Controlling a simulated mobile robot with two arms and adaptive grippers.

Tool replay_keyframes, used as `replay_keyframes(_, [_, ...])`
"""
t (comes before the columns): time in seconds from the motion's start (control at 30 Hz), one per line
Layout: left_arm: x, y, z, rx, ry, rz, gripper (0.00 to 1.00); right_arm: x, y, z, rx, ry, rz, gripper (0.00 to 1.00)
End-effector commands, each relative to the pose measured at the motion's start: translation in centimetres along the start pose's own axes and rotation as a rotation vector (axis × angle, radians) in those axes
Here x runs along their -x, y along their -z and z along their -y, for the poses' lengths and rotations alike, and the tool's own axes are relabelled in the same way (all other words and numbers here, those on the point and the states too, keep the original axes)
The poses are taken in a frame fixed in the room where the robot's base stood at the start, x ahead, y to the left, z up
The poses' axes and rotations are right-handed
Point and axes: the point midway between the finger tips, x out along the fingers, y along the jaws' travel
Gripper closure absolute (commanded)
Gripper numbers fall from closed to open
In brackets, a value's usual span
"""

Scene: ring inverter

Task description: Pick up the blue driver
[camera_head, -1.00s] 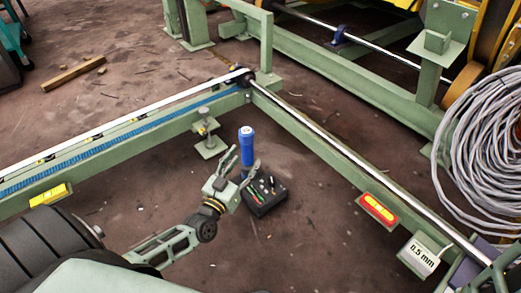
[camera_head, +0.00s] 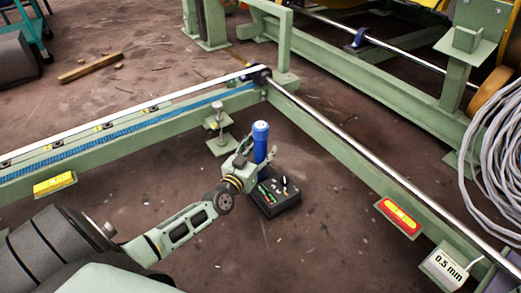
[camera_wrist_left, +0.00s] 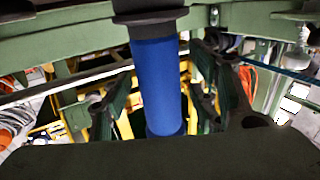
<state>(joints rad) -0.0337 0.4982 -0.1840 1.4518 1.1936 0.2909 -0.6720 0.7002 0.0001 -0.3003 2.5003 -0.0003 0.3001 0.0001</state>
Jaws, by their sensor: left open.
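The blue driver (camera_head: 260,138) stands upright at the black tool block (camera_head: 278,198) on the floor, inside the corner of the green frame. My left gripper (camera_head: 248,150) is right beside its handle in the head view, at the handle's left. In the left wrist view the blue handle of the driver (camera_wrist_left: 158,88) fills the middle, with one finger of my left gripper (camera_wrist_left: 155,108) on each side of it. The jaws are open, with gaps beside the handle. The driver's lower end is hidden. My right gripper is not in view.
A green rail (camera_head: 130,140) runs behind on the left, and a steel rod (camera_head: 350,155) runs along the right. A small green post (camera_head: 218,130) stands just behind the gripper. A grey cable coil (camera_head: 495,150) hangs at the right. Brown floor (camera_head: 320,240) lies bare in front.

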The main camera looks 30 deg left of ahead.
Motion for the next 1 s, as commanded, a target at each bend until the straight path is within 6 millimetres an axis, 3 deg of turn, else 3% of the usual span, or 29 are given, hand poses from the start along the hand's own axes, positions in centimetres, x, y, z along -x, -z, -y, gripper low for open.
replay_keyframes(0.13, [0.02,0.08,0.01,0.0,0.0,0.0,0.46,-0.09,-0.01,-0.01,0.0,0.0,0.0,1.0])
replay_keyframes(0.73, [0.05,0.05,-0.01,0.001,0.0,0.0,0.98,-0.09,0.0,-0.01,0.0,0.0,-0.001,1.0])
replay_keyframes(1.0, [-0.06,0.45,0.04,0.001,0.002,-0.007,1.0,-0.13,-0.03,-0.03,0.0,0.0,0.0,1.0])
